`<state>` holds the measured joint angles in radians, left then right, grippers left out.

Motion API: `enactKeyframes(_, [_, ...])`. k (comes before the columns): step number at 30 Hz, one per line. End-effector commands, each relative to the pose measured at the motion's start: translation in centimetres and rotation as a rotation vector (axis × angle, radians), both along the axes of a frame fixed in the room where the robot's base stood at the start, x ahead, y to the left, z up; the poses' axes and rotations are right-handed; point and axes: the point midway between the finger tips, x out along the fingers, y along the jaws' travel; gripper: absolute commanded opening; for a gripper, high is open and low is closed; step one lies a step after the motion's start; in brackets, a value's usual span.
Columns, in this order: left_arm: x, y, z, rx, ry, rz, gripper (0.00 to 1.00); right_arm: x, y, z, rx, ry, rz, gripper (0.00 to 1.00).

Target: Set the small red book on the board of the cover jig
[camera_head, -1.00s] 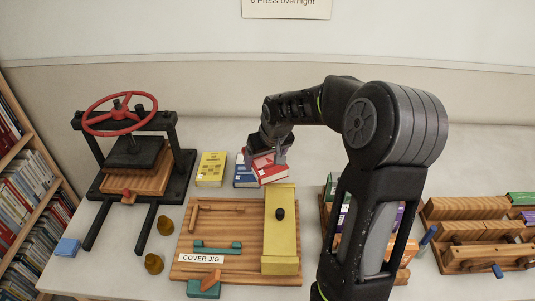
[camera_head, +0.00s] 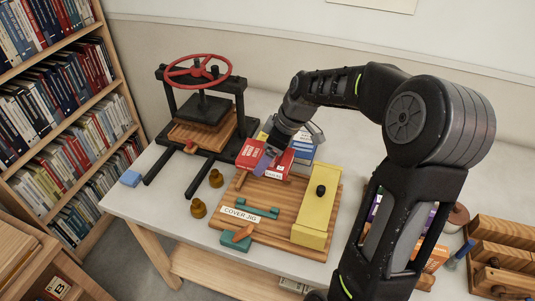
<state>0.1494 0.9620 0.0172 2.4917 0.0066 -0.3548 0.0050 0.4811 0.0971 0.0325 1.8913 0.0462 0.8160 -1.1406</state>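My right gripper (camera_head: 267,157) reaches in from the right and is shut on the small red book (camera_head: 283,166). Red cover shows on both sides of the fingers, which hide its middle. The book is over or just behind the back left edge of the cover jig; its exact height is unclear. The cover jig (camera_head: 270,228) is a wooden board with a label at its front, a yellow block (camera_head: 317,215) with a black knob along its right side, and a teal piece (camera_head: 250,209) on it. The board's middle is bare. My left gripper is not in view.
A blue book (camera_head: 305,149) and a partly hidden yellow book (camera_head: 262,135) lie behind the jig. A black press (camera_head: 205,110) with a red wheel stands at the back left. Two brass knobs (camera_head: 216,178) stand left of the jig. A bookshelf (camera_head: 62,110) is at far left.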

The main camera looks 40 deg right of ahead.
Motion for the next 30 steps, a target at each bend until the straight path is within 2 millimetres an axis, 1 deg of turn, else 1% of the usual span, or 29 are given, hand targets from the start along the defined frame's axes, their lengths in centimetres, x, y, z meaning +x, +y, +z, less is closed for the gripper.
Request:
enactKeyframes(4, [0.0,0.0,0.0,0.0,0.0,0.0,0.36,0.0,0.0,0.0,0.0,0.0,-0.001,0.29])
enactKeyframes(8, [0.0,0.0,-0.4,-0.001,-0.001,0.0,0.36,0.0,0.0,-0.6,0.0,0.0,-0.001,0.29])
enactKeyframes(18, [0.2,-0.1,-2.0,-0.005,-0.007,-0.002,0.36,0.0,0.0,-3.8,0.0,0.001,-0.003,0.29])
enactKeyframes(21, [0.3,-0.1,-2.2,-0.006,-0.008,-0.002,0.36,0.0,0.0,-4.4,0.0,0.001,-0.003,0.29])
enactKeyframes(30, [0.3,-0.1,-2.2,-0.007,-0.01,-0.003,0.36,0.0,0.0,-4.5,-0.001,-0.001,-0.003,0.29])
